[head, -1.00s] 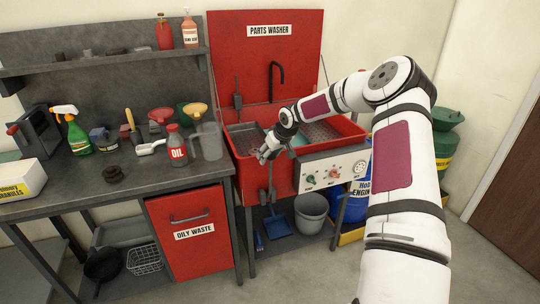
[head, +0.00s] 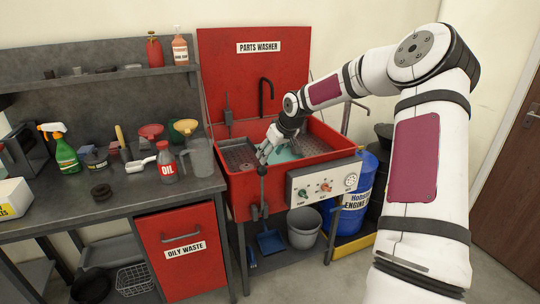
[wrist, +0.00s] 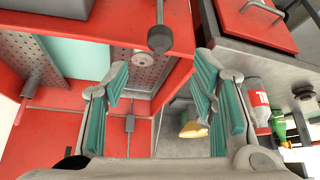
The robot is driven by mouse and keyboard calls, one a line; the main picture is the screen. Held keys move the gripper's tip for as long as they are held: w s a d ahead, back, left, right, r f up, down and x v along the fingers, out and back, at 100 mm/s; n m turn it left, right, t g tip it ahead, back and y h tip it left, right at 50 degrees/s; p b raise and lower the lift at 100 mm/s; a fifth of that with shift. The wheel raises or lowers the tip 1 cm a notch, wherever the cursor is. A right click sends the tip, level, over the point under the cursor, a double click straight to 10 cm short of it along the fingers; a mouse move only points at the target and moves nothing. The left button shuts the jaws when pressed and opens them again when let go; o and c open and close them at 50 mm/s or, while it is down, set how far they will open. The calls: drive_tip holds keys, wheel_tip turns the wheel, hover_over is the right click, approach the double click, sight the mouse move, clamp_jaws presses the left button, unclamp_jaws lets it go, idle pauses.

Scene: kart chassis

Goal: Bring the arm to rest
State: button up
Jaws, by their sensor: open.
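My gripper (head: 264,155) hangs at the front left part of the red parts washer (head: 240,200), near its front rim. In the wrist view my gripper (wrist: 160,100) has its two teal-padded fingers spread wide apart with nothing between them. My white arm reaches in from the right side of the head view, bent at the elbow. Whether the fingers touch the washer cannot be told.
A grey workbench (head: 120,203) stands at the left with an oil bottle (head: 166,168), a grey jug (head: 200,158) and a green spray bottle (head: 66,155). A grey bucket (head: 303,228) and a blue drum (head: 352,190) stand below and beside the washer. Open floor shows at the lower middle.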

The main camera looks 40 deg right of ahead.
idle(0.3)
drive_tip(key=s+a+r+n+g+h, duration=0.1)
drive_tip(key=s+a+r+h, duration=0.1)
drive_tip(key=s+a+r, duration=0.55)
drive_tip(key=s+a+r+g+h, duration=0.1)
drive_tip(key=s+a+r+g, duration=0.1)
drive_tip(key=s+a+r, duration=0.55)
drive_tip(key=s+a+y, duration=0.1)
drive_tip(key=s+a, duration=0.3)
drive_tip(key=s, duration=0.4)
drive_tip(key=s+a+m+t+y, duration=0.1)
drive_tip(key=s+a, duration=0.4)
drive_tip(key=s, duration=0.2)
drive_tip(key=s+a, duration=0.4)
drive_tip(key=s, duration=0.4)
drive_tip(key=shift+s+a+t+y, duration=0.25)
drive_tip(key=shift+s+t+y, duration=0.05)
drive_tip(key=shift+y, duration=0.1)
